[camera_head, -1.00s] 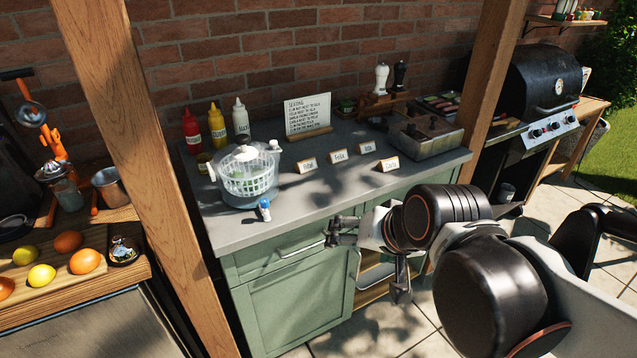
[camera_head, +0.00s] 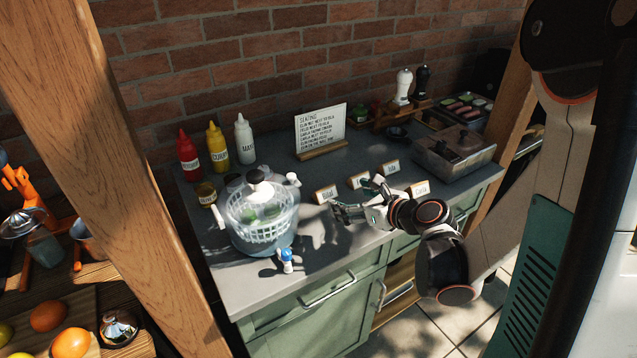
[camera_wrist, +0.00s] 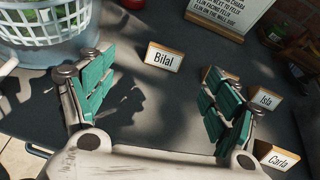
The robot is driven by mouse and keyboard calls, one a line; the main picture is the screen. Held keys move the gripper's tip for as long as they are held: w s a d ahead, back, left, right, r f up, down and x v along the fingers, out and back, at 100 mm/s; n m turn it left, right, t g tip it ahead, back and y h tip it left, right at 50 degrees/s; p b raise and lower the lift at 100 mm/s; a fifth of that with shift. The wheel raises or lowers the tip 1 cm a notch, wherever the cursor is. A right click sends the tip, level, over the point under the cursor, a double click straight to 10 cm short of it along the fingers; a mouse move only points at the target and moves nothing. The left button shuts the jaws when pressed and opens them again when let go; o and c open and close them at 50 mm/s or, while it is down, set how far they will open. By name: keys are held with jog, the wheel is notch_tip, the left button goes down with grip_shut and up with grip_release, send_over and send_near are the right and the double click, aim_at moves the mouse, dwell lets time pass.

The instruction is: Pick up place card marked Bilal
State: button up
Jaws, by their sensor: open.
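The place card marked Bilal (camera_wrist: 163,58) stands upright in a wooden holder on the grey counter, ahead of and between my fingers in the wrist view. It also shows in the head view (camera_head: 326,195), left of the other cards. My gripper (camera_wrist: 152,95) is open and empty, with its teal finger pads spread wide. In the head view my gripper (camera_head: 352,203) hovers over the counter, close to the Bilal card's right. The Isla card (camera_wrist: 265,97) and the Carla card (camera_wrist: 282,160) stand to the right. Another card (camera_head: 358,181) stands behind; my right finger hides most of it in the wrist view.
A salad spinner (camera_head: 262,215) stands left of the cards, with a small blue-capped item (camera_head: 287,262) in front. The seating sign (camera_head: 321,128) stands behind. A metal box (camera_head: 454,155) sits at the right. Sauce bottles (camera_head: 217,147) line the back left. Bare counter surrounds the Bilal card.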

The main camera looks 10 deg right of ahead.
jog(key=shift+d+f+m, duration=0.2)
jog(key=shift+d+m, duration=0.2)
jog(key=shift+m, duration=0.1)
jog(key=shift+f, duration=0.1)
send_near(326, 189)
jog(key=x, duration=0.3)
jog(key=shift+w+a+b, duration=0.2)
jog(key=shift+a+b, duration=0.2)
jog(key=shift+a, duration=0.05)
jog(key=shift+d+b+x, duration=0.15)
jog(key=shift+b+x, duration=0.35)
jog(key=shift+x, duration=0.8)
jog(key=shift+d+b+x, duration=0.15)
jog(key=shift+b+x, duration=0.35)
jog(key=shift+x, duration=0.85)
jog(key=c, duration=1.1)
